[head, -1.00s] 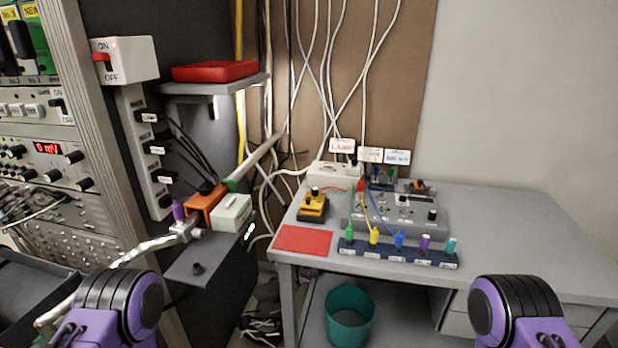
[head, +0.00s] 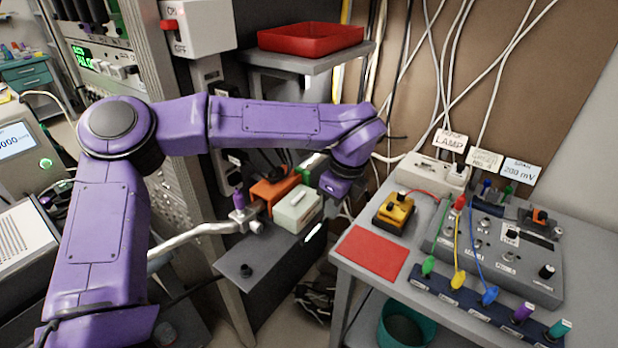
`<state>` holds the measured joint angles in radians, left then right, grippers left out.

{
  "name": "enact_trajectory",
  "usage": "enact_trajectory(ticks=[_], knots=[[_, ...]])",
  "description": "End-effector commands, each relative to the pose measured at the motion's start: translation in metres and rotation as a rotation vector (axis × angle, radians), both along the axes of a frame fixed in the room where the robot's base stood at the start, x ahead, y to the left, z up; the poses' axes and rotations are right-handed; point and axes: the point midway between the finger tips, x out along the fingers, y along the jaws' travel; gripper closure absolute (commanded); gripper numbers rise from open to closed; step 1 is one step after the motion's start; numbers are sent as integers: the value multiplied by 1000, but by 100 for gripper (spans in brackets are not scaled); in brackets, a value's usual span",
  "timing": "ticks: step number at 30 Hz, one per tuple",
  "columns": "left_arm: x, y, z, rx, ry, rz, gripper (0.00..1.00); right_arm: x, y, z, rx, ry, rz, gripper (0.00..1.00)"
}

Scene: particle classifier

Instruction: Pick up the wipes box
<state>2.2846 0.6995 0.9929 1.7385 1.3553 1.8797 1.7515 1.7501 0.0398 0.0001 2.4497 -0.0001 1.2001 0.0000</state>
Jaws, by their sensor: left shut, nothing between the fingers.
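A pale grey-green box (head: 297,208) with a small dark mark on its lid, which looks like the wipes box, sits on the small dark grey shelf (head: 262,262) beside the rack. My left arm comes in from the left and reaches across above the shelf. Its gripper end (head: 338,187) points down just right of the box, with a small gap in the picture. I cannot tell whether they touch. The fingers are barely visible; the gripper appears shut and empty. My right gripper is out of view.
An orange block (head: 273,192) stands against the box's left side. A metal pipe with a purple-topped valve (head: 239,202) runs to the shelf's left. A red tray (head: 310,38) sits on a higher shelf. The desk at right holds a red mat (head: 369,254) and instruments.

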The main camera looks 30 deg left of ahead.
Motion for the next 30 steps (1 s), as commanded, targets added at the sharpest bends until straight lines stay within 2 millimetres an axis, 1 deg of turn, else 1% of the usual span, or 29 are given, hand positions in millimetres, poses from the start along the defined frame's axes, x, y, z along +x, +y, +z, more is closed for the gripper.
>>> enact_trajectory(ticks=[2, 5, 15, 19, 21, 23, 25, 30], knots=[[2, 4, 4, -11, 2, 13, 100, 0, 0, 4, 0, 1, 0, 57], [5, 17, 5, -10, 3, 6, 100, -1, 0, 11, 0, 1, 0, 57], [11, 89, 5, -7, 2, -2, 100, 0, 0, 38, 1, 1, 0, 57], [12, 111, 3, -6, 2, -3, 100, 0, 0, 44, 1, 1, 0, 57], [12, 111, -3, -5, 7, -7, 100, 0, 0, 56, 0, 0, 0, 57], [12, 110, -17, -4, 2, -7, 100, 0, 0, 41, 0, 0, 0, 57], [12, 111, -18, -4, 1, -6, 100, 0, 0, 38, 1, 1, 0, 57], [11, 110, -18, -4, 6, -6, 100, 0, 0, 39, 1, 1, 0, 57]])
